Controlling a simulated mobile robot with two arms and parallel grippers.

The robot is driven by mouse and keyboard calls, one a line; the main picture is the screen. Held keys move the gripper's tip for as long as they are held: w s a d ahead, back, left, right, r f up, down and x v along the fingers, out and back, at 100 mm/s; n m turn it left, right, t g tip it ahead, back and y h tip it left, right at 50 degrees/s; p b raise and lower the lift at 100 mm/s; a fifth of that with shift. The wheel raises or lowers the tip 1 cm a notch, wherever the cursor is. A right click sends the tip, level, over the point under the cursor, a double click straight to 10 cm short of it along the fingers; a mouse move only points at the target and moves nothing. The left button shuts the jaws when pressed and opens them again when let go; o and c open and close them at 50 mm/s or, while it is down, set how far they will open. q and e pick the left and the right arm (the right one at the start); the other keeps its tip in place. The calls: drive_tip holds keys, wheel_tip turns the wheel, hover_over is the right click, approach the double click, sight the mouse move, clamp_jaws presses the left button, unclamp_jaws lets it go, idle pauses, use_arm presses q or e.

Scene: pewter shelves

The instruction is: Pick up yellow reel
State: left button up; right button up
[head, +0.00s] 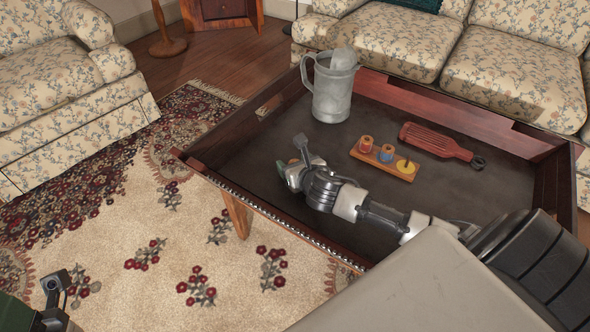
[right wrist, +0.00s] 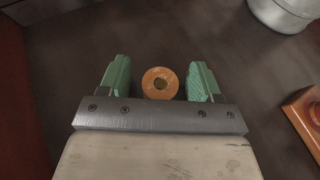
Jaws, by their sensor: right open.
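My right gripper (head: 295,170) is low over the left part of the dark table top. In the right wrist view its two green fingers (right wrist: 158,82) stand apart, one on each side of a round reel (right wrist: 147,83). A gap shows between the reel and each finger. In the head view the gripper hides most or all of this reel. Part of my left arm (head: 56,290) shows at the lower left; its fingers are not clear.
A wooden peg board (head: 370,160) holds a red-and-yellow reel (head: 366,144), a blue reel (head: 386,152) and a yellow piece (head: 404,165). A grey pitcher (head: 333,92) and a red-brown slotted paddle (head: 432,140) are farther back. A raised wooden rim (head: 245,190) surrounds the table.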

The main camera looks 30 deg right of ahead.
drive_tip(key=shift+c, duration=0.3)
drive_tip(key=c, duration=0.9)
drive_tip(key=shift+c, duration=0.2)
